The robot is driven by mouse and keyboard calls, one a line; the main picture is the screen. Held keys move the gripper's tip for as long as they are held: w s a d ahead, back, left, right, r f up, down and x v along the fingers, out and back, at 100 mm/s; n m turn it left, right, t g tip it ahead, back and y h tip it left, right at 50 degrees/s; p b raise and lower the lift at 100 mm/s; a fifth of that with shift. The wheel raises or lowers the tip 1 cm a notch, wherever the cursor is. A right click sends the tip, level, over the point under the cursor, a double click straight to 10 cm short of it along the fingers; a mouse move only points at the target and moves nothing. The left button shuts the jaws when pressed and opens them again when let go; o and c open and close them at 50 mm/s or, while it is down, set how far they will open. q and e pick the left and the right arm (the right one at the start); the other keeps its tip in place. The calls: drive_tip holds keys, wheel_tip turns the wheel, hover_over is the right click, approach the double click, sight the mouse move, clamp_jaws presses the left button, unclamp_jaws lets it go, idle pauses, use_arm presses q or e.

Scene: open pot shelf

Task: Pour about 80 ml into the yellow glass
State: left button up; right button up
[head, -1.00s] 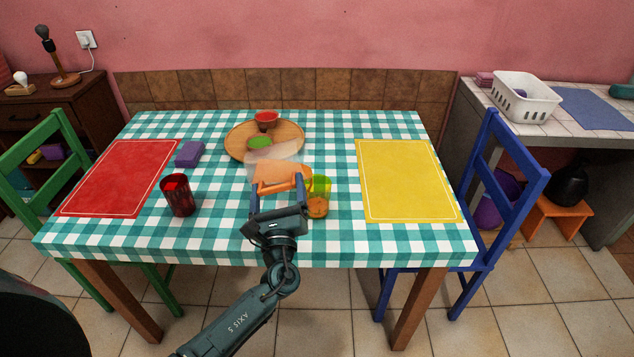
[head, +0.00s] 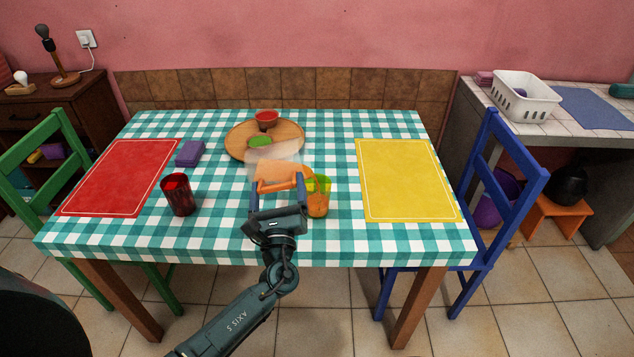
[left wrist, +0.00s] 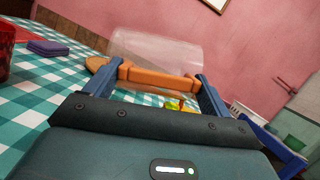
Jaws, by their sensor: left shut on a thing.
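My left gripper (head: 277,183) is shut on the orange handle of a clear pitcher (head: 272,153). The pitcher holds orange liquid and is tilted to the right over the table. The yellow glass (head: 320,186) stands upright just right of the gripper, with orange liquid in its lower part. My right gripper is not in view.
A red glass (head: 179,195) stands to the left.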

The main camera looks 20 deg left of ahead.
use_arm(q)
drive_tip(key=shift+r, duration=0.1)
